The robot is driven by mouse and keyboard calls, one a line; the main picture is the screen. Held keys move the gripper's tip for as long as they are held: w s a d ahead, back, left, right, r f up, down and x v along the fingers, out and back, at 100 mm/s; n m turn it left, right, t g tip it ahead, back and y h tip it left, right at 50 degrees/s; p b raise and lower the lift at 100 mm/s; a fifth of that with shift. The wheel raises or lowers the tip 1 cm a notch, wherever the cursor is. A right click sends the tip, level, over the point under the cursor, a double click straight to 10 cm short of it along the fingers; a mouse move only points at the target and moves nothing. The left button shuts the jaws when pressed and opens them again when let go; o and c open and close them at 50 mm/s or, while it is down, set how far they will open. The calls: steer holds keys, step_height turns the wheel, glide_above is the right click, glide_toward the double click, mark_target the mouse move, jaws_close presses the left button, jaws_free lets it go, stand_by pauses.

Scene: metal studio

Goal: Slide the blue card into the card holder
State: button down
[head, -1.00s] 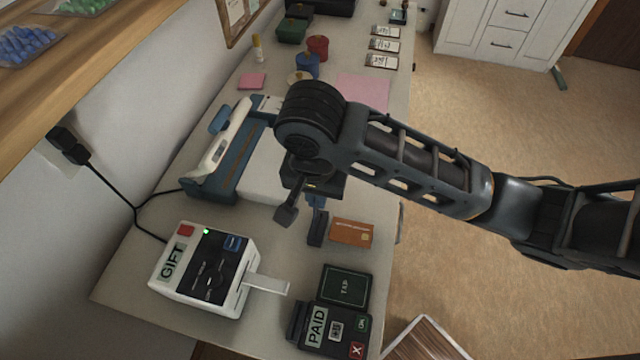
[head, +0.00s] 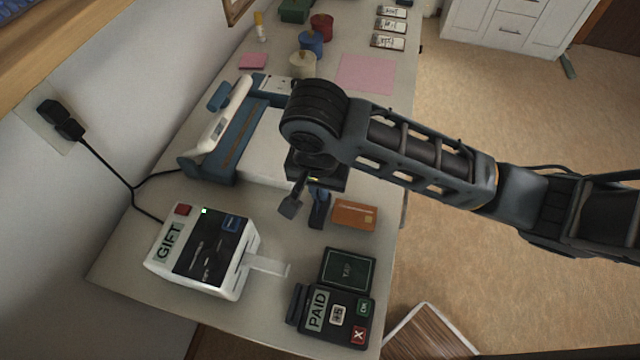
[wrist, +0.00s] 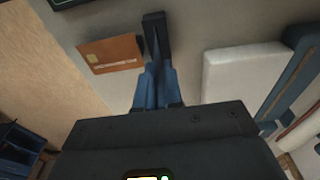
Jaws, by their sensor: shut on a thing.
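My gripper (head: 319,192) points down over the desk. In the wrist view its blue fingers (wrist: 155,80) are closed together on the blue card (wrist: 156,52), seen nearly edge-on as a thin blue strip. The narrow dark card holder (wrist: 154,22) stands at the fingertips; it also shows below the gripper in the head view (head: 317,221). The card's lower edge meets or overlaps the holder in view; I cannot tell whether it is inside the slot. An orange card (head: 354,214) lies beside the holder, on its right in the head view.
A white GIFT machine (head: 200,252) with a protruding slip stands at the front left. A dark PAID terminal (head: 335,318) is at the front right. A blue-and-white device (head: 222,140) and a white block lie behind. The desk's right edge is close.

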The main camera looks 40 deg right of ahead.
steer(key=shift+f+b, duration=1.3)
steer(key=shift+f, duration=0.2)
stand_by(0.5)
stand_by(0.5)
steer(key=c, duration=1.2)
jaws_free()
steer(key=r+p, duration=0.1)
steer(key=r, duration=0.1)
steer(key=r+p, duration=0.1)
steer(key=r, duration=0.2)
steer(key=r+p, duration=0.1)
steer(key=r, duration=0.1)
steer(key=shift+s+a+r, duration=0.25)
steer(key=shift+a+r, duration=0.1)
steer(key=shift+r, duration=0.05)
